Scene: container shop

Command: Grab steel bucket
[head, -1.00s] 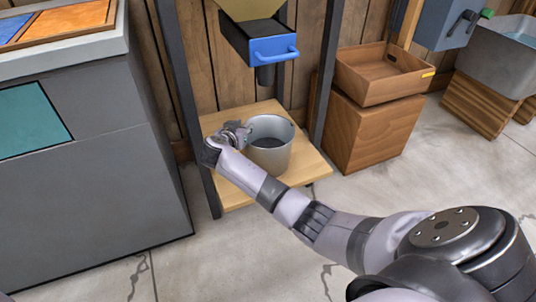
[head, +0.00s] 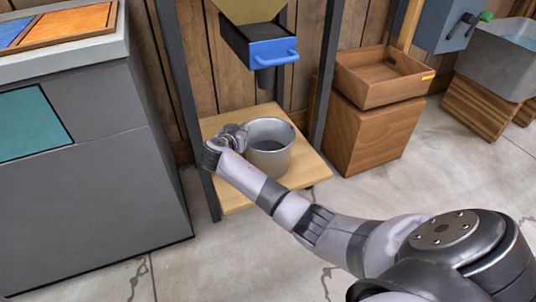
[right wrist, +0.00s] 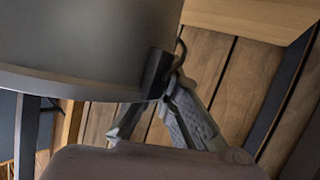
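The steel bucket (head: 272,160) is a grey, open-topped pail, upright on a light wooden platform (head: 238,201) under a hopper with a blue-fronted drawer. My right gripper (head: 243,134) is at the left side of its rim in the head view. In the right wrist view, the bucket wall (right wrist: 85,40) fills the upper left. There a dark fingertip pad of the right gripper (right wrist: 157,75) presses on the wall by the rim, and the other finger passes behind the rim, its tip hidden. The gripper appears shut on the wall. My left gripper is out of view.
Dark posts (head: 327,75) flank the platform. A grey cabinet (head: 100,200) stands left, and a wooden tray on a box (head: 370,130) stands right. The floor in front is clear.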

